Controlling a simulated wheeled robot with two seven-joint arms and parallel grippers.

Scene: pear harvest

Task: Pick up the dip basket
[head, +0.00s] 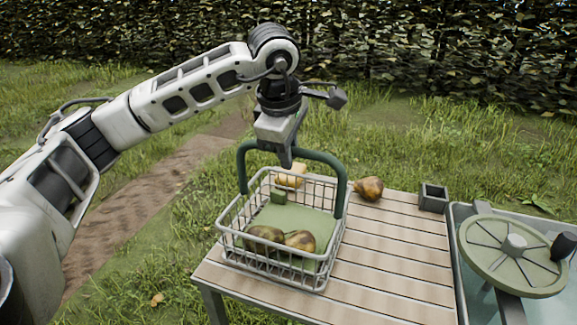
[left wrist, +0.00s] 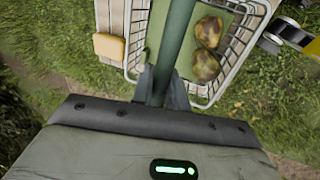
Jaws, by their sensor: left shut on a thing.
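The dip basket (head: 228,238) is a grey wire basket with a green floor and an arched green handle (head: 325,160). It is at the left end of the slatted table; I cannot tell whether it touches the boards. Two brown-yellow pears (head: 299,241) lie inside at its near end. My left gripper (head: 287,160) points down at the top of the handle and is shut on it. In the left wrist view the handle (left wrist: 175,45) runs between the fingers (left wrist: 160,88), with the pears (left wrist: 207,66) to its right. My right gripper is not in view.
The wooden table (head: 385,262) has a pear (head: 368,188) and a small dark box (head: 433,197) on it. A yellow item (head: 292,176) shows just behind the basket. A round green spoked disc (head: 513,256) stands over a tank at right. The table's middle is clear.

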